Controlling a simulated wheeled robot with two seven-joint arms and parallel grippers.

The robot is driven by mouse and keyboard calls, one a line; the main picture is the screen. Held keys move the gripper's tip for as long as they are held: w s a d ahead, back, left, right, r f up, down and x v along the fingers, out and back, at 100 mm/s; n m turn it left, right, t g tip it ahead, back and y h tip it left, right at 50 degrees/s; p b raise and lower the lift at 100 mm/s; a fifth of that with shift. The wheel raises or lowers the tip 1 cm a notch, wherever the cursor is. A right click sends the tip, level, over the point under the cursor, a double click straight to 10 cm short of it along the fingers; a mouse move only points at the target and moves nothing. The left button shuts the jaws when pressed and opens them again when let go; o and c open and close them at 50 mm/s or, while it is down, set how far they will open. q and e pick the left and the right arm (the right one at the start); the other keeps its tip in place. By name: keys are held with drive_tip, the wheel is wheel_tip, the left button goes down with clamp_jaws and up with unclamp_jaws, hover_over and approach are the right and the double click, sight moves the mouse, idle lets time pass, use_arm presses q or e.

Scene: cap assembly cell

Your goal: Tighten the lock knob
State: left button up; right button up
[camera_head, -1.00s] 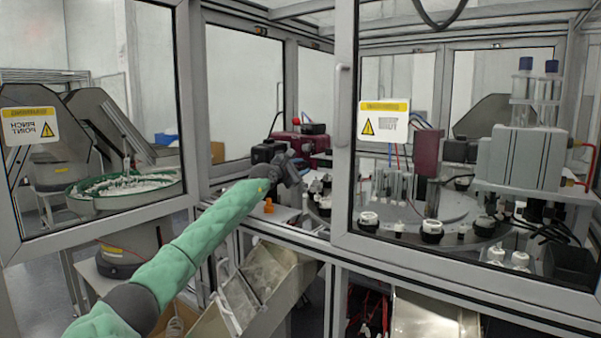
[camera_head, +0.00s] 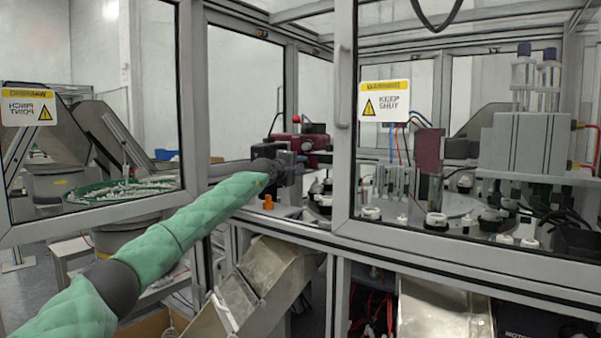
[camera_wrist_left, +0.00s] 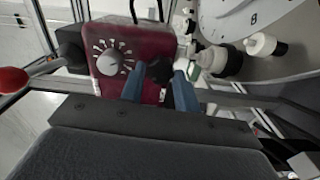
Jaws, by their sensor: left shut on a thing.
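A maroon box (camera_wrist_left: 118,75) fills the upper middle of the left wrist view. Its face carries a grey round dial (camera_wrist_left: 110,62) with white marks around it. To the right of the dial is a black lock knob (camera_wrist_left: 160,70). My left gripper (camera_wrist_left: 158,80) has its two blue fingers on either side of this knob and is shut on it. The fingers and the dim picture hide part of the knob. In the head view my left gripper (camera_head: 287,163) reaches through the open front of the cell beside the maroon box (camera_head: 315,144). My right gripper is not in view.
A red-ball lever (camera_wrist_left: 14,80) sticks out left of the box. A round dial plate (camera_wrist_left: 255,18) with white and black fittings (camera_wrist_left: 262,45) is close on the right. In the head view a frame post (camera_head: 344,120) and glass doors stand right of my arm. A chute (camera_head: 275,275) lies below.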

use_arm(q)
drive_tip(key=shift+d+f+m+p, duration=0.1)
drive_tip(key=shift+m+p, duration=0.1)
drive_tip(key=shift+m, duration=1.55)
drive_tip(key=shift+a+f+m+p, duration=0.1)
drive_tip(key=shift+m+p, duration=0.1)
drive_tip(key=shift+m, duration=1.5)
drive_tip(key=shift+d+f+m+p, duration=0.1)
drive_tip(key=shift+m+p, duration=0.1)
drive_tip(key=shift+m, duration=1.55)
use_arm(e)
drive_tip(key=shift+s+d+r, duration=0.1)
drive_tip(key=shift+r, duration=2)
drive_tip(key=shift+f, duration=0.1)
use_arm(q)
drive_tip(key=o, duration=0.9)
drive_tip(key=shift+o, duration=0.3)
drive_tip(key=shift+r, duration=0.1)
drive_tip(key=shift+r, duration=0.1)
